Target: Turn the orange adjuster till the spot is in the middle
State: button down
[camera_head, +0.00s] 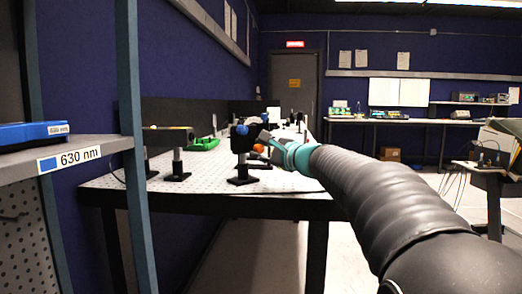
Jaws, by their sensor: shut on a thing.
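The orange adjuster (258,148) shows as a small round patch at the right side of a black optic mount (242,143) on the perforated table. A blue knob (241,130) sits higher on the same mount. My gripper (263,139), with grey fingers and a teal wrist, reaches in from the right and is shut at the adjuster. The fingers partly hide the contact, and it is small in this view. I cannot make out the spot anywhere in this view.
The optical table (120,183) holds a second post mount (176,165) at left, a green item (205,143) and a white card (273,114) behind. Free floor lies right of the table.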

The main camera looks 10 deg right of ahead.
dwell(0.3)
jog(key=c, duration=0.9)
grip_release()
jog(key=v, duration=1.2)
